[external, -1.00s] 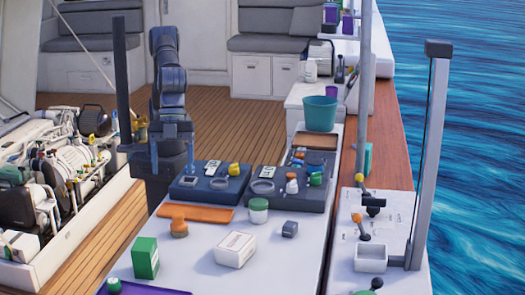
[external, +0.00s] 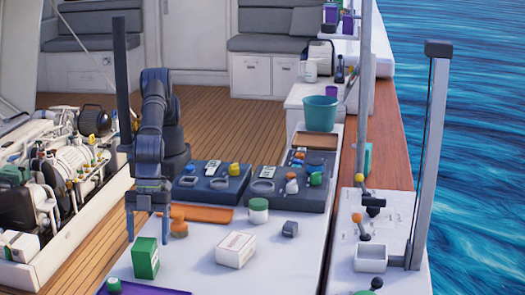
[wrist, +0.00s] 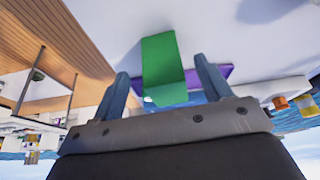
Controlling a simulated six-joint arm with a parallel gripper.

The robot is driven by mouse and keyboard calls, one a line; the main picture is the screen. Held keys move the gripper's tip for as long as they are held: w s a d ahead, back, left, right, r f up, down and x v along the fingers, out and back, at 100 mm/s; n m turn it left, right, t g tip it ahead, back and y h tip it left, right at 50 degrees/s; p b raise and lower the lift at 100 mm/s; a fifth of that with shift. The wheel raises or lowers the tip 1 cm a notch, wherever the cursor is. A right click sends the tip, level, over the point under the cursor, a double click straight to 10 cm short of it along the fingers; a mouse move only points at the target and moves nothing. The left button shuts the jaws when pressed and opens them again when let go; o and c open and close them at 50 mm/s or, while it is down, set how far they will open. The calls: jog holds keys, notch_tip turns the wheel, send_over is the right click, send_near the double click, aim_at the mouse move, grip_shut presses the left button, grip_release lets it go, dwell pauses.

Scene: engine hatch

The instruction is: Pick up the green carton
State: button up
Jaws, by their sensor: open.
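In the wrist view the carton (wrist: 164,68) shows between and beyond the two open fingers (wrist: 165,85). Nothing is held. I cannot tell whether the fingers touch the carton.
A purple tray (external: 165,292) is at the front. Dark trays (external: 208,195) stand behind. The table's middle front is clear.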

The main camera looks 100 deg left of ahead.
aim_at(148, 256)
jog(key=shift+x, duration=3.05)
jog(key=shift+w+d, duration=0.1)
jog(key=shift+r, duration=0.1)
jog(key=c, duration=1.1)
jog(key=shift+r, duration=0.1)
